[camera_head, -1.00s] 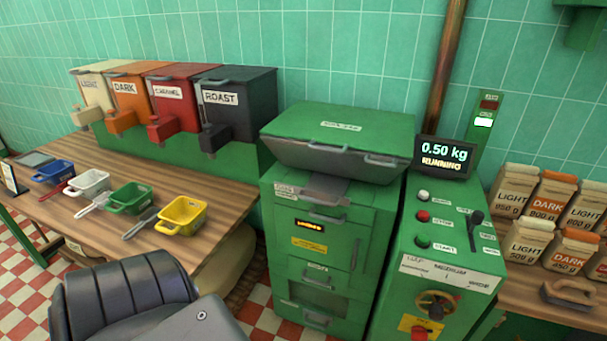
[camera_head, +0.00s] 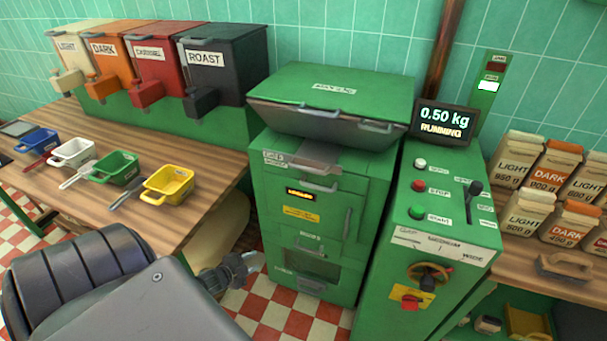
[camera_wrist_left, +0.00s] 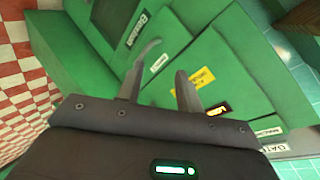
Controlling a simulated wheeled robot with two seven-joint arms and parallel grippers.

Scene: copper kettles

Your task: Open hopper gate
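The green machine (camera_head: 285,225) stands in the middle with a lidded green hopper (camera_head: 335,100) on top. A grey plate (camera_head: 315,154) sticks out under the hopper, beside a white label. In the left wrist view the label (camera_wrist_left: 283,148), reading "GATE", is at the lower right. My left gripper (camera_head: 243,268) is low in front of the machine's left side, below the plate and apart from it. In the left wrist view its two fingers (camera_wrist_left: 158,84) are spread with nothing held between them. A curved metal handle (camera_wrist_left: 148,50) shows beyond them. My right gripper is not in view.
A control panel (camera_head: 437,200) with buttons and a lever stands to the right. The display (camera_head: 446,122) reads 0.50 kg RUNNING. A wooden table (camera_head: 150,222) with coloured scoops is at left. Labelled bags (camera_head: 530,210) stand at right.

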